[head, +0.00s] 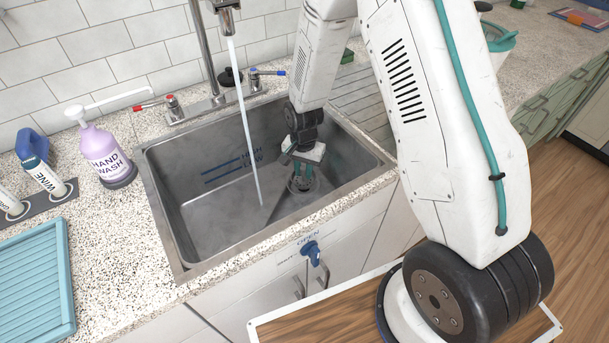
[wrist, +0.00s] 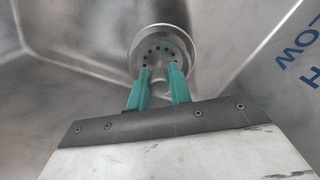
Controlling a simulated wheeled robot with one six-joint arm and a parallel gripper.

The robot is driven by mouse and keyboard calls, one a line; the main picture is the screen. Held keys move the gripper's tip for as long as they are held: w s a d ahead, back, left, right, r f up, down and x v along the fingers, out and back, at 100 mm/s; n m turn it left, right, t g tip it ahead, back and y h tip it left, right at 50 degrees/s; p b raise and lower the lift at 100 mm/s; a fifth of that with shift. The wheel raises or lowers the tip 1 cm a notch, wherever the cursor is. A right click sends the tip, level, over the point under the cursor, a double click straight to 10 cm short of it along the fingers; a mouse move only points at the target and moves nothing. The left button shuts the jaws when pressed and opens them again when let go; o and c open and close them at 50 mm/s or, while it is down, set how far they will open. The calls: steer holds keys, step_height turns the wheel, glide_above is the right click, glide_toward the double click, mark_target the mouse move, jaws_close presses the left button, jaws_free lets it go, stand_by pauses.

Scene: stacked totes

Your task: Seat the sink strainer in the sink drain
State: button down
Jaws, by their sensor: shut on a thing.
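The sink strainer (wrist: 157,52) is a round grey metal piece with a ring of dark holes, seen in the wrist view between and beyond my teal fingertips. My gripper (wrist: 160,74) is shut on it, apparently by its middle part, which the fingers partly hide. A shiny round rim surrounds the strainer; I cannot tell strainer rim from drain ring there. In the head view my gripper (head: 303,170) points down into the sink, with the strainer (head: 303,185) low at its fingertips, at the sink drain. The drain opening is hidden, and whether the strainer is down in it cannot be told.
The steel sink (head: 172,215) has blue level markings on its back wall. A water stream (head: 245,120) falls from the faucet (head: 205,50), left of my arm. A purple hand-wash bottle (head: 103,150) and a blue tray (head: 35,280) stand left. A blue valve handle (head: 311,252) is on the front.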

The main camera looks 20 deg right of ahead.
mark_target(304, 176)
steer(key=shift+w+d, duration=0.2)
steer(key=shift+w, duration=0.15)
steer(key=shift+f, duration=1.8)
steer(key=shift+f, duration=0.1)
steer(key=c, duration=1.3)
jaws_free()
